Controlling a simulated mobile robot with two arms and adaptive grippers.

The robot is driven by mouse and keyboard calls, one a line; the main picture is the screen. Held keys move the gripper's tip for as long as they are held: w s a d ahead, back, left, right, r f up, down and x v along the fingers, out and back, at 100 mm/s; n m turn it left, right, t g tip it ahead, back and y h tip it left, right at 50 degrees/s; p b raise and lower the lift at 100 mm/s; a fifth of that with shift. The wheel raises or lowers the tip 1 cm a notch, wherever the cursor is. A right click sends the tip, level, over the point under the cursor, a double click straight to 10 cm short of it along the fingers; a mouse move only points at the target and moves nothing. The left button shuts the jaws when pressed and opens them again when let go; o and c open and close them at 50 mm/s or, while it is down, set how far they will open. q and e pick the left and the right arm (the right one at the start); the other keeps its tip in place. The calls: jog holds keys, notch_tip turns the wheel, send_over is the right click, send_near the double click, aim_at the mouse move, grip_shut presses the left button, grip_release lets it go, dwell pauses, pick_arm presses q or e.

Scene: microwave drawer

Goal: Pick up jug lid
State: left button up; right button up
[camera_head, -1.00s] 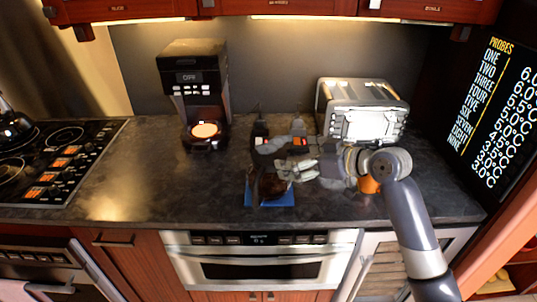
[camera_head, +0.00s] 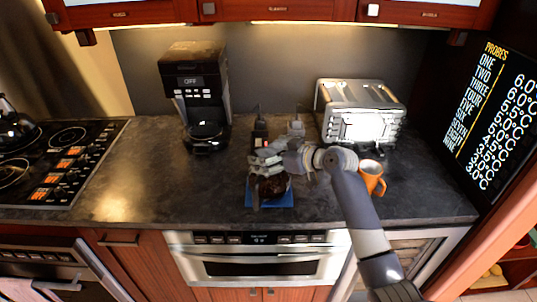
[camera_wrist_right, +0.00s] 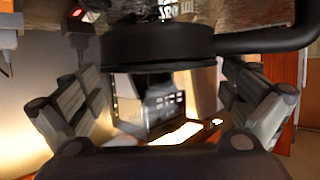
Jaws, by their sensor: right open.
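The dark jug (camera_head: 272,187) stands on a blue mat (camera_head: 286,201) near the counter's front edge. My right gripper (camera_head: 258,164) is right above the jug's top and hides most of the lid in the head view. In the right wrist view, a black round lid or collar (camera_wrist_right: 157,45) with a dark handle (camera_wrist_right: 265,40) to the right lies between my spread fingers. A gap shows between each finger and the black part. The gripper is open and holds nothing. I cannot tell where lid and jug meet. My left gripper is not in view.
A black coffee machine (camera_head: 195,80) stands at the back left and a silver toaster (camera_head: 360,108) at the back right. An orange mug (camera_head: 371,178) is beside my right arm. Two small dark-topped items (camera_head: 260,131) stand behind the gripper. The counter's left middle is clear.

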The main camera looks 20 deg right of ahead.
jog(key=c, duration=0.8)
jog(key=shift+o, duration=0.2)
jog(key=shift+r, duration=0.1)
